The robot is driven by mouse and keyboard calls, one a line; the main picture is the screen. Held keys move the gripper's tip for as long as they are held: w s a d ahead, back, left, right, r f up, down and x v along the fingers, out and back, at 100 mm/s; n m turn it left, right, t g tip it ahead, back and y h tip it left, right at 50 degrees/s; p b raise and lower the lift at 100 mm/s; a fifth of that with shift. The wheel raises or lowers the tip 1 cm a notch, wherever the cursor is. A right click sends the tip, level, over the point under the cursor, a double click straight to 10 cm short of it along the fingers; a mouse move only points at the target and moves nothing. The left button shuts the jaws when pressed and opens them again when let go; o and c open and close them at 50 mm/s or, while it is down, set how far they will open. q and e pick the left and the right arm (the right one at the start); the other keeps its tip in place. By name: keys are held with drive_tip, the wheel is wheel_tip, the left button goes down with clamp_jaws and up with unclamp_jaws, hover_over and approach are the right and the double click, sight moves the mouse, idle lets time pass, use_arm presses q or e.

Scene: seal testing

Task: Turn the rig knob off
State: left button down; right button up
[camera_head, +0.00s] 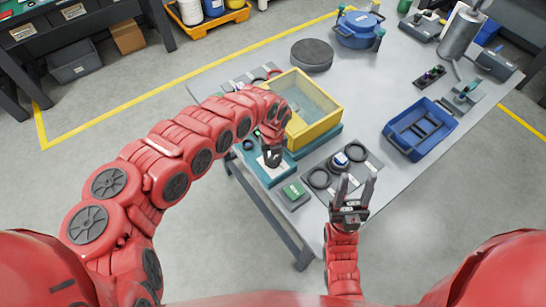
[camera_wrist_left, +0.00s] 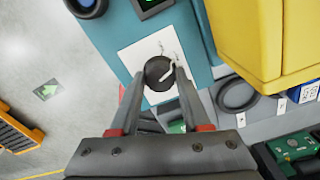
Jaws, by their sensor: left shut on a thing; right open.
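The rig is a teal base with a yellow-framed, clear-walled tank (camera_head: 313,108) on top. The rig knob (camera_wrist_left: 158,72) is a round dark knob with a white pointer line, on a white plate (camera_wrist_left: 130,57) on the teal panel. In the left wrist view the pointer slants toward the upper right. My left gripper (camera_head: 272,160) is at the panel, its fingers closed around the knob; it also shows in the left wrist view (camera_wrist_left: 158,82). In the head view the gripper hides most of the knob. My right gripper (camera_head: 355,186) is open and empty above the table's front edge.
A dark tray with black rings (camera_head: 319,179) and a green box (camera_head: 292,193) lie right of the panel, near my right gripper. A blue bin (camera_head: 411,145), a dark round disc (camera_head: 312,54) and a blue lidded pot (camera_head: 358,30) stand farther away. The table's centre is clear.

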sight(273, 160)
use_arm(q)
drive_tip(key=n, duration=0.3)
drive_tip(key=shift+r+n+p, duration=0.1)
drive_tip(key=shift+n+p, duration=0.25)
drive_tip(key=shift+n, duration=0.05)
drive_tip(key=n, duration=0.3)
unclamp_jaws()
wheel_tip(273, 160, up, 7)
drive_tip(key=p, duration=0.6)
drive_tip(key=shift+f, duration=0.2)
